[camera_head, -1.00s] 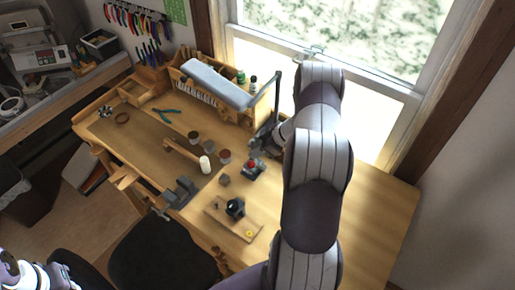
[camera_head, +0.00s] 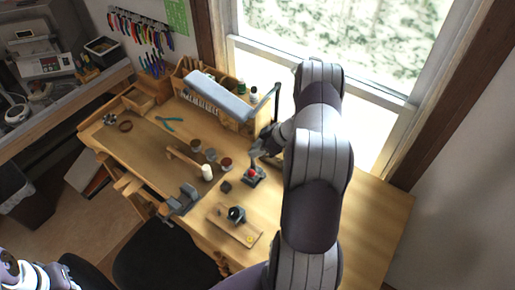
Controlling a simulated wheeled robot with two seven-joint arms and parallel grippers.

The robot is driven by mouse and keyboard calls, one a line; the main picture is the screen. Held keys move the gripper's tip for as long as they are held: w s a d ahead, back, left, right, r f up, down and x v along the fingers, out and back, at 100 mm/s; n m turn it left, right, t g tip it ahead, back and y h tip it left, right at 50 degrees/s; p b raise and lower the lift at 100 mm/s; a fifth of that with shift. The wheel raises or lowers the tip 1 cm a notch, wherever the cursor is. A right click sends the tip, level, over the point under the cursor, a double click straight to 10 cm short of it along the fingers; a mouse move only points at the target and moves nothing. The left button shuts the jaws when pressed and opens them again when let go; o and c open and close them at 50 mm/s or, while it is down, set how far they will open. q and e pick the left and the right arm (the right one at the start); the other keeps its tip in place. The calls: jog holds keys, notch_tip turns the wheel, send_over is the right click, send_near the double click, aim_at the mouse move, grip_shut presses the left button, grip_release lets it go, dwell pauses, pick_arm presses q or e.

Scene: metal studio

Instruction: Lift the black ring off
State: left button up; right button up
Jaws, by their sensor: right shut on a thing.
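My right gripper (camera_head: 256,154) is at the end of the arm that reaches over the bench from the lower right. It is shut and points down, just above a small dark stand (camera_head: 255,180) with a red part (camera_head: 252,173) on top. The black ring is between its fingers, but it is too small and too covered to make out clearly. Of my left arm only a grey and white part shows in the lower left corner; its fingers do not show.
On the wooden bench (camera_head: 350,215) a board (camera_head: 222,222) bears a dark round piece (camera_head: 237,214). A lamp (camera_head: 219,92) is behind. The bench's right side is clear.

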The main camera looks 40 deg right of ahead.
jog(key=shift+r, duration=0.35)
notch_tip(320, 180, up, 3)
jog(key=shift+f+p, duration=0.1)
jog(key=shift+p, duration=0.65)
